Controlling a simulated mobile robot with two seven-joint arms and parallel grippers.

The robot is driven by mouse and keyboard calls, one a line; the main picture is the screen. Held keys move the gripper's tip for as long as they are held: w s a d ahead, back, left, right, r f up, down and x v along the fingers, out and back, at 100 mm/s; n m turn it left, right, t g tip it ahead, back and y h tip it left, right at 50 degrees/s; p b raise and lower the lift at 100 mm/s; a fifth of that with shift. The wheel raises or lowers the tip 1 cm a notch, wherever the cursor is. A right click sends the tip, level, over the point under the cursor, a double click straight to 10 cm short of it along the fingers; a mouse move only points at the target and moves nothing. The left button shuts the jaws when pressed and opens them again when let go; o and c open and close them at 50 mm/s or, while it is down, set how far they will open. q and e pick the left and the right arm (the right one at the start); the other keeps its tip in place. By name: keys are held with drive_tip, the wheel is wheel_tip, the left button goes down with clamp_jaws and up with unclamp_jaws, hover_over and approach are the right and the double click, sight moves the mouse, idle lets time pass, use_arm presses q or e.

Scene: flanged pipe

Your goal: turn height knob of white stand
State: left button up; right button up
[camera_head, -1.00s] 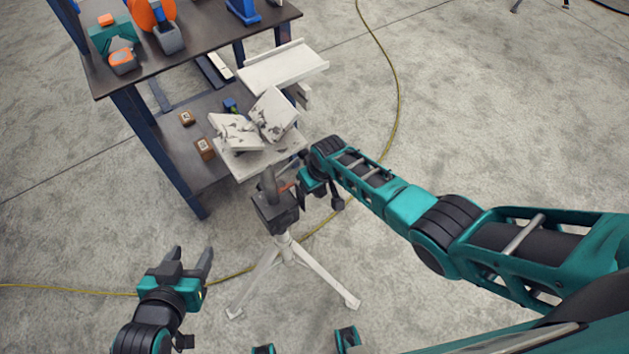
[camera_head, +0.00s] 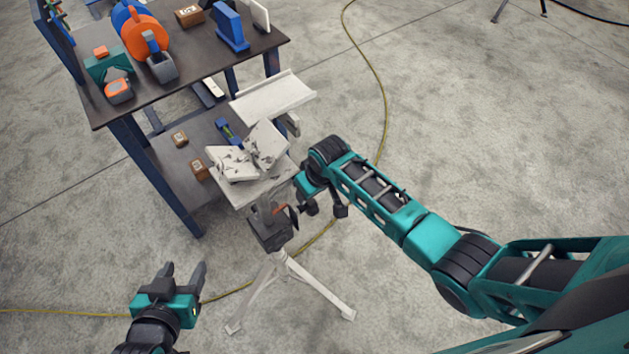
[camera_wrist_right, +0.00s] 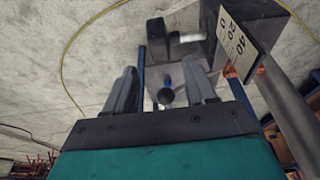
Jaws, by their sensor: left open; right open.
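The white stand (camera_head: 290,274) has a tripod base, a column with a dark block (camera_head: 269,232) and a top plate (camera_head: 237,191) bearing two white angled pieces (camera_head: 266,146). My right gripper (camera_head: 326,212) is just right of the dark block, open. In the right wrist view its fingers (camera_wrist_right: 160,78) are spread, and a small dark round knob (camera_wrist_right: 167,96) shows between them. I cannot tell whether they touch it. A scale plate (camera_wrist_right: 236,45) with numbers is beside it. My left gripper (camera_head: 186,272) is open and empty, left of the stand, over the floor.
A dark workbench (camera_head: 185,80) with blue legs stands behind and left of the stand, carrying an orange reel (camera_head: 143,40) and other items. A second white support (camera_head: 272,98) stands behind the plate. A yellow cable (camera_head: 382,90) crosses the floor.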

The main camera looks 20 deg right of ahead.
drive_tip(key=shift+v, duration=1.4)
